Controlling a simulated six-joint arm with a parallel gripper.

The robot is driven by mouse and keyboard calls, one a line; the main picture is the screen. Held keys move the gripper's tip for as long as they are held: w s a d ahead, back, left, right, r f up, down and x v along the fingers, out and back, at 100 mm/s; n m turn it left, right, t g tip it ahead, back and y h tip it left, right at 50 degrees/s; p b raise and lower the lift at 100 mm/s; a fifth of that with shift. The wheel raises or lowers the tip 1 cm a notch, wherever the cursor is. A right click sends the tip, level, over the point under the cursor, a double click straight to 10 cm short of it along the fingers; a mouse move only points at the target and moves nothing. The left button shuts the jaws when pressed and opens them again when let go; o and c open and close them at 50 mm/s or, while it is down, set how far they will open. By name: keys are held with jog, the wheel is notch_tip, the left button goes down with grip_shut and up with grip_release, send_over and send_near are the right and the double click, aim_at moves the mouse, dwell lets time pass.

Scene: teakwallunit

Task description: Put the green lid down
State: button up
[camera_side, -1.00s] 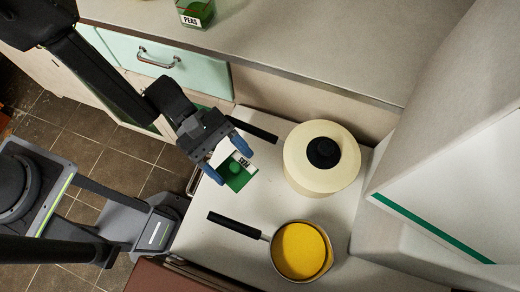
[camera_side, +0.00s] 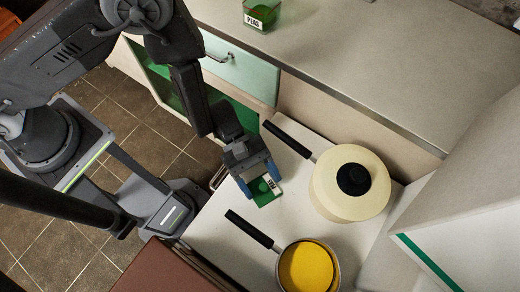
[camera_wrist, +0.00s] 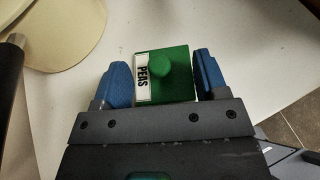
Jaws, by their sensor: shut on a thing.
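The green lid (camera_side: 267,200) is a square plate with a round green knob and a white "PEAS" label. It is between the blue fingertips of my gripper (camera_side: 262,184), over the white stove top near its left edge. In the wrist view the lid (camera_wrist: 178,88) sits between the two fingers of my gripper (camera_wrist: 166,80), label towards the left finger. My gripper is shut on it. I cannot tell whether the lid touches the white surface. A green-tinted container labelled PEAS (camera_side: 261,15) stands on the counter at the back.
A cream lidded pot (camera_side: 330,197) with a black knob stands right of the lid, its black handle (camera_side: 287,138) pointing up-left. A pan with yellow contents (camera_side: 306,267) is in front, its black handle (camera_side: 250,230) reaching towards the lid. White surface between them is clear.

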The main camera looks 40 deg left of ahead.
jog(key=o, duration=0.9)
jog(key=shift+o, duration=0.2)
jog(key=shift+r, duration=0.1)
jog(key=v, duration=1)
jog(key=shift+w+a, duration=0.15)
jog(key=shift+a, duration=0.05)
jog(key=shift+o, duration=0.6)
jog(key=shift+v, duration=0.75)
